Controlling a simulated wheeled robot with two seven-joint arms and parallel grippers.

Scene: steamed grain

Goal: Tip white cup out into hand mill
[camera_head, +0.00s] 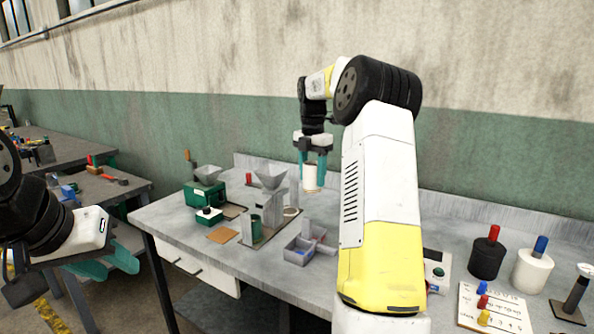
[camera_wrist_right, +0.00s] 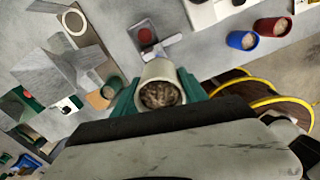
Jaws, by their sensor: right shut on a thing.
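My right gripper (camera_head: 313,172) is shut on the white cup (camera_head: 312,181), which hangs upright above the table, to the right of the grey hopper. In the right wrist view, the white cup (camera_wrist_right: 160,70) sits between the teal fingers, with brown grain inside. A green machine with a grey funnel and a wooden-topped crank, seemingly the hand mill (camera_head: 205,192), stands at the left of the table. My left gripper (camera_head: 108,255) is open and empty, off the table's left side.
A grey stand with a funnel (camera_head: 271,181) stands between the cup and the green machine, with a green cup (camera_head: 255,225) by it. A grey divided tray (camera_head: 300,250) sits in front. Black (camera_head: 487,260) and white (camera_head: 532,272) canisters stand at the right.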

